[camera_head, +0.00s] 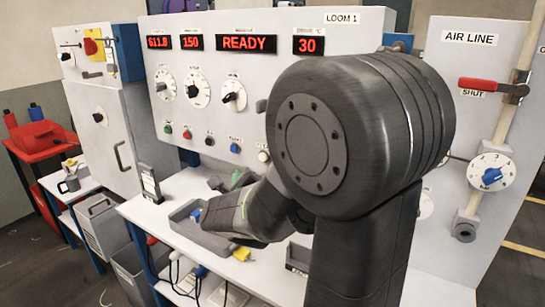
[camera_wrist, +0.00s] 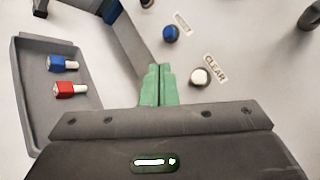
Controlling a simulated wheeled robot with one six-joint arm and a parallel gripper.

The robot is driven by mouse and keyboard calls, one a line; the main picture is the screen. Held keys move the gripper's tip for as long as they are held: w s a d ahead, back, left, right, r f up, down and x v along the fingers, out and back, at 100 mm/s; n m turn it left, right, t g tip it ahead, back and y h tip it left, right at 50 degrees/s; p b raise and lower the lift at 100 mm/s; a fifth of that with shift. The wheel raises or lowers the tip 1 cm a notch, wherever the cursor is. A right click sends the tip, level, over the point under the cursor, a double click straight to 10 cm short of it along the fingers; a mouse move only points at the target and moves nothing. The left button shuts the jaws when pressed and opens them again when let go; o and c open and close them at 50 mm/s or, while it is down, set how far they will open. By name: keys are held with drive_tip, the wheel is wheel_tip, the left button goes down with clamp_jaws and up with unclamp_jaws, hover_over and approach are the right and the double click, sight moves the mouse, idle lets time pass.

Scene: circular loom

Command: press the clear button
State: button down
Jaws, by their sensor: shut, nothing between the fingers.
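The clear button is a round white button (camera_wrist: 200,76) beside the printed word CLEAR in the wrist view. In the head view a white button (camera_head: 264,156) sits at the right end of the button row on the loom panel, partly beside my arm. My gripper (camera_wrist: 158,70) has green fingers closed together, with nothing between them. In the wrist view the fingertips are left of the clear button and appear apart from it. In the head view the green fingers (camera_head: 238,180) show below the button row; my arm hides much of the area right of them.
A blue button (camera_wrist: 170,33) is near the clear button. A grey tray (camera_wrist: 30,110) on the shelf holds a blue and a red piece. The loom display (camera_head: 245,42) reads READY. Dials (camera_head: 196,90) are above the buttons. An air-line panel (camera_head: 470,75) stands at right.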

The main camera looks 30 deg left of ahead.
sight(263, 157)
idle(0.3)
drive_tip(key=w+b, duration=0.3)
drive_tip(key=w, duration=0.5)
drive_tip(key=shift+w+d, duration=0.35)
drive_tip(key=shift+d, duration=0.05)
drive_tip(key=shift+w+f+b, duration=0.1)
drive_tip(key=shift+w+b, duration=0.2)
drive_tip(key=shift+b, duration=0.4)
idle(1.3)
drive_tip(key=shift+w, duration=0.1)
drive_tip(key=shift+w+b, duration=0.45)
drive_tip(key=shift+b, duration=0.25)
idle(0.9)
drive_tip(key=shift+s, duration=0.9)
